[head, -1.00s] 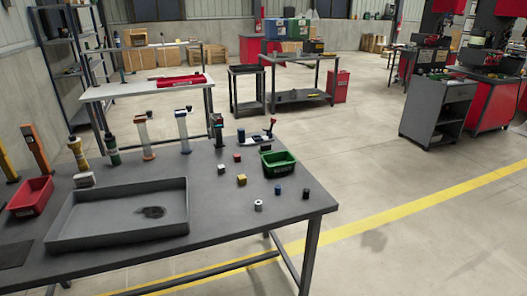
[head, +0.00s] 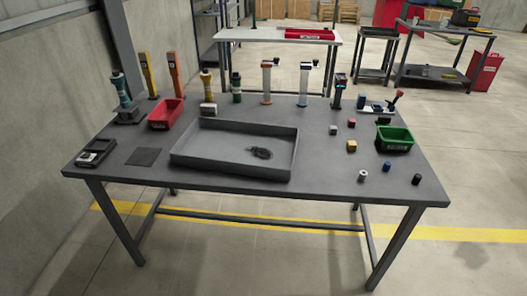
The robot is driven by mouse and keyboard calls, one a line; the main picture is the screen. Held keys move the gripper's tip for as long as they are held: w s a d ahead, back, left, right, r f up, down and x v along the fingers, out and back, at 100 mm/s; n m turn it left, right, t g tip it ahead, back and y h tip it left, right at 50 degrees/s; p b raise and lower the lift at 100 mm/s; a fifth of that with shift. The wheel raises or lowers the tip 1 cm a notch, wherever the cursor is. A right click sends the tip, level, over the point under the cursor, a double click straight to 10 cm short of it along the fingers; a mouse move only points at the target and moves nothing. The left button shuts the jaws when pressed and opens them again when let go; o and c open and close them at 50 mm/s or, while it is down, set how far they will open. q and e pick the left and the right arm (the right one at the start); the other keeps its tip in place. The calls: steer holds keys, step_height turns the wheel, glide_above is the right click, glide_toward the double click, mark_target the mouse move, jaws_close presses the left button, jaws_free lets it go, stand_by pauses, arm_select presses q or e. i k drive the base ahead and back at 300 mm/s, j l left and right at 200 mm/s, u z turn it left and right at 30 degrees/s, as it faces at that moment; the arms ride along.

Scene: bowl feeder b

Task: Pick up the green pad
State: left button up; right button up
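I cannot make out a clear green pad in the head view. A flat dark square (head: 145,157) lies on the left part of the grey table (head: 330,178); it looks dark grey rather than green. A green bin (head: 394,139) stands at the table's right side. A dark green upright cylinder (head: 236,88) stands along the back edge. Neither of my grippers is in view.
A grey tray (head: 235,170) with a small dark heap takes up the middle. A red bin (head: 165,114), a dark device (head: 96,152) and several upright columns stand left and behind. Small cubes and cylinders, including a yellow cube (head: 352,146), lie right. The front strip is clear.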

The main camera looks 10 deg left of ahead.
mark_target(382, 121)
steer(key=k, duration=0.5)
steer(key=k+u, duration=0.15)
steer(key=u, duration=1.25)
steer(key=l+u, duration=0.2)
steer(key=l, duration=0.25)
steer(key=l+u, duration=0.2)
steer(key=l, duration=0.2)
steer(key=k+l+u, duration=0.2)
steer(key=l, duration=0.25)
steer(key=l+u, duration=0.15)
steer(key=l, duration=0.25)
steer(key=k+l+u, duration=0.2)
steer(key=l, duration=0.2)
steer(key=i+l, duration=0.05)
steer(key=i, duration=0.05)
